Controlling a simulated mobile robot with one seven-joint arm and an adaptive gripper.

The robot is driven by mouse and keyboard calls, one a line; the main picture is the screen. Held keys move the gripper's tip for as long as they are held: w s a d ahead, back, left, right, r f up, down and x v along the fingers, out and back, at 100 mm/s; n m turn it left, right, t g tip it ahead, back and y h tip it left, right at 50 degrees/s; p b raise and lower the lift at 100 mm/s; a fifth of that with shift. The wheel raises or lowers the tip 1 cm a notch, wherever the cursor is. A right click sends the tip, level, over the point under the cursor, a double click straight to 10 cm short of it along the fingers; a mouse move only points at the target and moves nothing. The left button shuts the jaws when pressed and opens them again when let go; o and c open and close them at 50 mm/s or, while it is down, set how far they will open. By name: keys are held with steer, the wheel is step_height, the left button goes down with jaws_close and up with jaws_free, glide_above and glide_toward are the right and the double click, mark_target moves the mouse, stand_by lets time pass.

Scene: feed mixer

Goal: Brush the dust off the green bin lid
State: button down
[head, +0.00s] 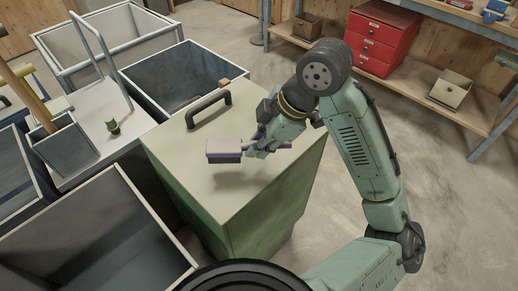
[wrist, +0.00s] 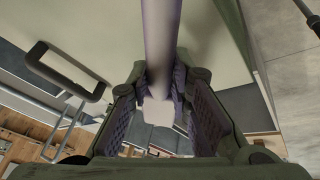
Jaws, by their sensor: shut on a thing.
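The green bin (head: 265,217) stands in the middle of the head view, with a pale, flat lid (head: 217,186) and a dark handle (head: 208,107) near its far edge. The lid (wrist: 105,25) and handle (wrist: 65,70) also show in the wrist view. My gripper (head: 262,143) is shut on a purple brush (head: 224,147). It holds the brush roughly level above the lid, with dark bristles facing down. A shadow lies on the lid below the brush, and the bristles look apart from the surface. In the wrist view the brush handle (wrist: 160,45) runs between the fingers. I cannot make out dust clearly.
Open bins (head: 90,240) stand to the left, and another dark open bin (head: 185,72) lies behind. A grey cart (head: 95,125) with a small green item (head: 112,126) is at the left. A red drawer cabinet (head: 380,38) sits on a shelf at back right. The floor at right is clear.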

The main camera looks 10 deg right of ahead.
steer(key=shift+r, duration=0.65)
steer(key=shift+r, duration=1.5)
